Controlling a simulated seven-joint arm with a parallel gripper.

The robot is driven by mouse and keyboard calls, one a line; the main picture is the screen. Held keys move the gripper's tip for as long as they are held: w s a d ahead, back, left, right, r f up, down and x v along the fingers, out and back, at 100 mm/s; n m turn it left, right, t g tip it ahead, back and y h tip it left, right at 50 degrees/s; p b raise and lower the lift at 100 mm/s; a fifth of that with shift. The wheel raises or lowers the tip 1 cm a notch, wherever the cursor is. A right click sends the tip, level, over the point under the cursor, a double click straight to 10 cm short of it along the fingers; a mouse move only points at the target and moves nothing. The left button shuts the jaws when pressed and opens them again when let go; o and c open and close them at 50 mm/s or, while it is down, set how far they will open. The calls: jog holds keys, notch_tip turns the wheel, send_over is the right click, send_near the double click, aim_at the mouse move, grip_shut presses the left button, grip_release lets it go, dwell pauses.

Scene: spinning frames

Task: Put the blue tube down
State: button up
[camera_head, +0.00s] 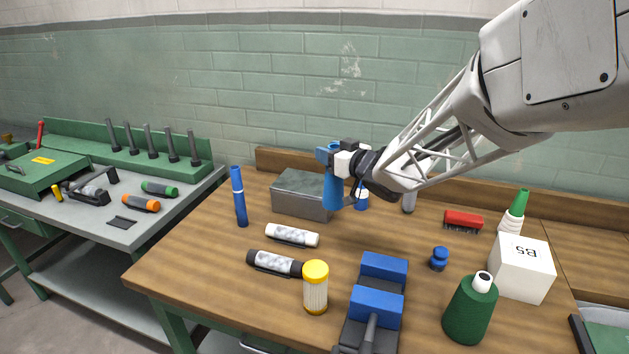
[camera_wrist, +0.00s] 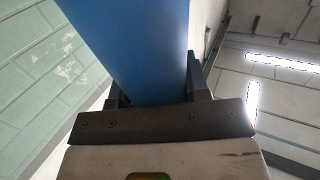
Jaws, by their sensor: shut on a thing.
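A blue tube (camera_head: 332,190) hangs roughly upright below my gripper (camera_head: 335,156), which is shut on its upper part. In the head view its lower end overlaps the right edge of a grey metal box; I cannot tell whether it touches the table or box. In the wrist view the blue tube (camera_wrist: 130,45) fills the space between the dark fingers of my gripper (camera_wrist: 155,92), and its far end is out of frame. The wooden workbench (camera_head: 200,250) lies below.
The grey box (camera_head: 300,196) is close to the tube. A white cylinder (camera_head: 292,235), a yellow-capped jar (camera_head: 316,287) and a blue vise (camera_head: 378,290) are nearer the front. Bare wood shows at the left and right of centre.

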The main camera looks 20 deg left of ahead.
jog(key=shift+w+a, duration=0.1)
jog(key=w+a+f, duration=0.1)
jog(key=w+a, duration=0.6)
jog(key=w, duration=0.6)
jog(key=shift+w+a+f, duration=0.2)
jog(key=shift+w+a, duration=0.15)
jog(key=shift+a, duration=0.05)
jog(key=shift+f, duration=1.85)
jog(key=o, duration=0.9)
jog(key=shift+d, duration=0.1)
jog(key=v, duration=1.1)
jog(key=shift+s+d, duration=0.25)
jog(key=shift+d, duration=0.1)
